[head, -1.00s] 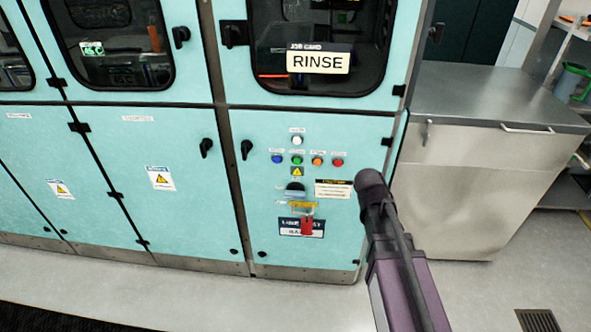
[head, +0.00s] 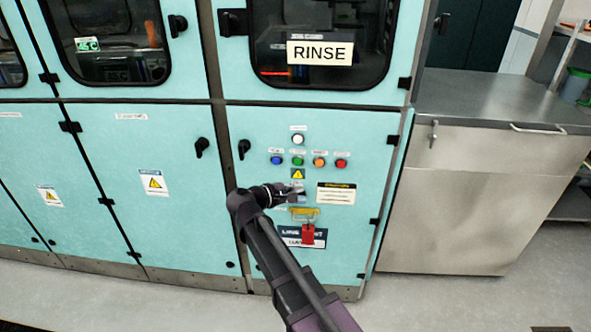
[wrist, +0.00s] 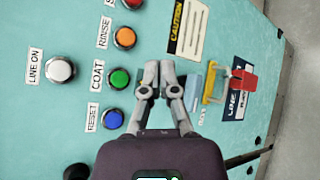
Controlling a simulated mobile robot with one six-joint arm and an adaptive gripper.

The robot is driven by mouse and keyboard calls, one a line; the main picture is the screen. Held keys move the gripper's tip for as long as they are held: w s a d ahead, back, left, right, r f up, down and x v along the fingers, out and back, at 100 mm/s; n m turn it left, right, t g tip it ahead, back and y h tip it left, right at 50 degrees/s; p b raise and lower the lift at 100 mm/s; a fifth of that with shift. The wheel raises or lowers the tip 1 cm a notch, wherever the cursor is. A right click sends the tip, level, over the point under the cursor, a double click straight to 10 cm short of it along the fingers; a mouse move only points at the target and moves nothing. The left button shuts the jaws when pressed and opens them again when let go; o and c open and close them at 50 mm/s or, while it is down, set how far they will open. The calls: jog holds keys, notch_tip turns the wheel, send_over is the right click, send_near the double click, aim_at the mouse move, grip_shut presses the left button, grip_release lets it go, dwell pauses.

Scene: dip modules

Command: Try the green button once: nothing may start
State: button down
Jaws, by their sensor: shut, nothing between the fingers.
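The green button (head: 297,161) sits in a row on the teal panel, between a blue and an orange button. In the wrist view the green button (wrist: 121,79) is labelled COAT and shows uncovered, left of the fingers. My gripper (wrist: 158,72) is shut and empty, its two fingertips close together in front of the panel. In the head view my gripper (head: 288,192) is below the green button, over the switch area; I cannot tell whether it touches anything. A red padlock-like piece (head: 308,234) hangs from a yellow hasp (head: 304,213) below.
The blue RESET button (wrist: 113,119), orange RINSE button (wrist: 124,37) and red button (head: 341,163) are close by. The white LINE ON button (wrist: 60,68) sits above the row. A caution label (head: 336,194) is to the right. A steel cabinet (head: 480,190) stands right.

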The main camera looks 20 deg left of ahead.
aim_at(301, 165)
jog(key=shift+s+a+r, duration=0.1)
jog(key=shift+s+a, duration=0.1)
jog(key=shift+a, duration=0.5)
jog(key=shift+w, duration=0.2)
jog(key=shift+w+a, duration=0.35)
jog(key=shift+w, duration=1.05)
jog(key=shift+w+a, duration=0.3)
jog(key=shift+w, duration=1.05)
jog(key=shift+w+a, duration=0.35)
jog(key=shift+w, duration=1.05)
jog(key=shift+w, duration=0.2)
jog(key=shift+w+a, duration=0.1)
jog(key=shift+w, duration=0.15)
jog(key=shift+w+a, duration=0.1)
jog(key=shift+w, duration=0.35)
jog(key=shift+s, duration=0.15)
jog(key=shift+s+d, duration=0.2)
jog(key=shift+s, duration=0.5)
